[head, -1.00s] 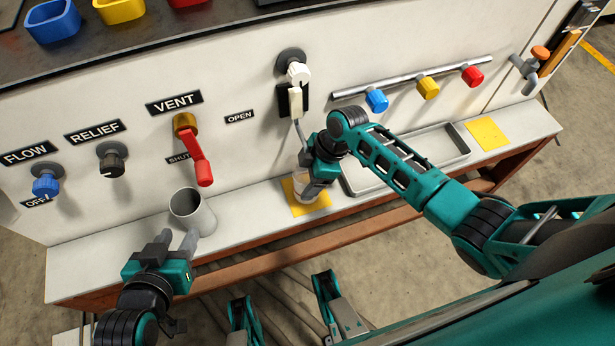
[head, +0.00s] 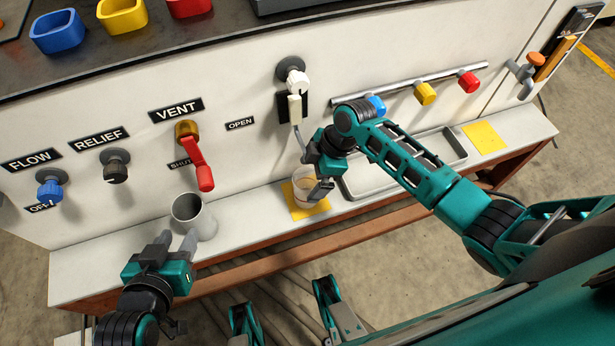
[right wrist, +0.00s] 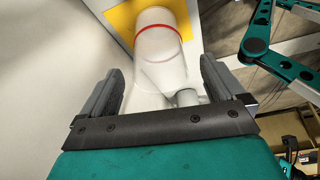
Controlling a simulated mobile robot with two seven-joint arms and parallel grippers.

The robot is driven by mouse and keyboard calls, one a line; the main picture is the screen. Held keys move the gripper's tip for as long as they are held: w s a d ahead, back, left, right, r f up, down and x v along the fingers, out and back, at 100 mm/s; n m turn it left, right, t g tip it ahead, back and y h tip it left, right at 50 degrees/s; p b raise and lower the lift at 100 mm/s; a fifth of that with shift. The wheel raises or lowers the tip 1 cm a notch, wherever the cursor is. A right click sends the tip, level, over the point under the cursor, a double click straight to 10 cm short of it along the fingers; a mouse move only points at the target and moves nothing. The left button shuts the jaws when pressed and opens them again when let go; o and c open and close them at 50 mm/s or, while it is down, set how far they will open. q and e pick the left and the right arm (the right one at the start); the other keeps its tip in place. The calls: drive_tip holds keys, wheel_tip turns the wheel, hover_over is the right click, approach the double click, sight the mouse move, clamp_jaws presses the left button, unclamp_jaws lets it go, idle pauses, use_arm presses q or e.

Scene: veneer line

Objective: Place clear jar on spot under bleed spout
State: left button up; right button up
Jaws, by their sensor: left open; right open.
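The clear jar (head: 304,181) stands upright on a yellow square (head: 297,210) on the ledge, below a thin pale spout (head: 299,136) coming down from a white-knobbed fitting. In the right wrist view the jar (right wrist: 160,48) shows a red band and stands over the yellow patch (right wrist: 121,18). My right gripper (head: 316,184) is open close to the jar's right side; in its wrist view the fingers (right wrist: 162,72) lie to either side of the jar's near part. Contact cannot be told. My left gripper (head: 178,240) is open, just in front of a grey mug (head: 196,219).
A shallow metal tray (head: 369,185) lies on the ledge right of the jar. A second yellow square (head: 482,138) lies bare further right, near an orange-handled tap (head: 537,61). A red-handled vent valve (head: 203,175) hangs above the mug. The ledge's left end is clear.

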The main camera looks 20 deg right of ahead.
drive_tip(key=p+v, duration=0.2)
drive_tip(key=v, duration=0.6)
drive_tip(key=s+a+f+m+t, duration=0.3)
drive_tip(key=s+m+t, duration=0.1)
drive_tip(key=m, duration=0.2)
use_arm(q)
wheel_tip(320, 180, up, 2)
drive_tip(key=shift+a+r, duration=0.1)
drive_tip(key=shift+r, duration=0.15)
use_arm(e)
drive_tip(key=s+d+r+m+t+h, duration=0.1)
drive_tip(key=s+r+m+t, duration=0.4)
drive_tip(key=m+t, duration=0.1)
drive_tip(key=shift+m, duration=0.7)
drive_tip(key=shift+s+d+r, duration=0.1)
drive_tip(key=shift+r, duration=0.05)
